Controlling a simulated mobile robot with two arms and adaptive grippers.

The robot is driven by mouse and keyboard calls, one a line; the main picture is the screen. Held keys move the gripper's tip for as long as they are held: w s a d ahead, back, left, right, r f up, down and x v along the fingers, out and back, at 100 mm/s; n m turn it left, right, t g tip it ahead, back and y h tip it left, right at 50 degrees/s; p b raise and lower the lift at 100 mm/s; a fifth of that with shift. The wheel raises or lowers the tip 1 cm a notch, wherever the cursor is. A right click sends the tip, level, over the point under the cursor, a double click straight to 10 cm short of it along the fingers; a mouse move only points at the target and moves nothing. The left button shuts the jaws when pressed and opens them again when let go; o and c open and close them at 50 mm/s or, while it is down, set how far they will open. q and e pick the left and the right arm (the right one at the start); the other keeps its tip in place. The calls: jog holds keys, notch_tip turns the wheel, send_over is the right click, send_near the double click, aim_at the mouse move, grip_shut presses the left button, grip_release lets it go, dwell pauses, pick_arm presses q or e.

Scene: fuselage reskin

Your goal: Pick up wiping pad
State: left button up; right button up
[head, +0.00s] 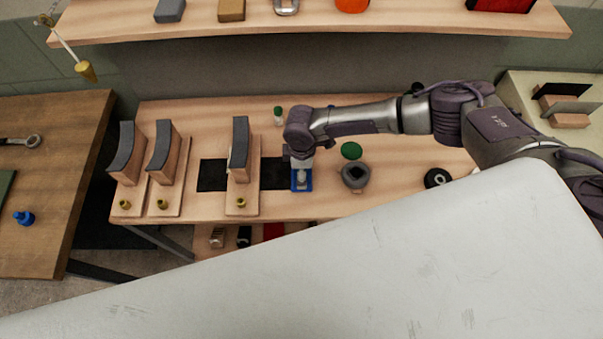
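A small blue block with a pale grey piece on top, which looks like the wiping pad (302,187), is on the workbench at the right end of a black mat. My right gripper (301,165) comes in from the right and points down right over it. The fingertips are at or very near the grey piece. They are too small and partly hidden by the wrist, so I cannot tell whether they are closed on it. My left gripper is not in view.
Several curved-top wooden stands (128,152) are on the bench at left, one on the black mat (212,174). A dark grey round container (355,175) and green disc (351,150) are at right. A large pale panel (370,265) fills the foreground. A shelf (400,22) runs above.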

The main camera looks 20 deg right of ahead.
jog(key=c, duration=0.8)
jog(key=shift+r, duration=0.1)
jog(key=shift+c, duration=0.2)
jog(key=shift+r, duration=0.25)
jog(key=r, duration=0.1)
jog(key=r+b, duration=0.1)
jog(key=d+r, duration=0.1)
jog(key=shift+s+r, duration=0.25)
jog(key=shift+r, duration=0.1)
jog(key=s+d+r+b, duration=0.2)
jog(key=s+d+r, duration=0.4)
jog(key=d, duration=0.2)
jog(key=shift+s+d+r, duration=0.2)
jog(key=shift+r, duration=0.1)
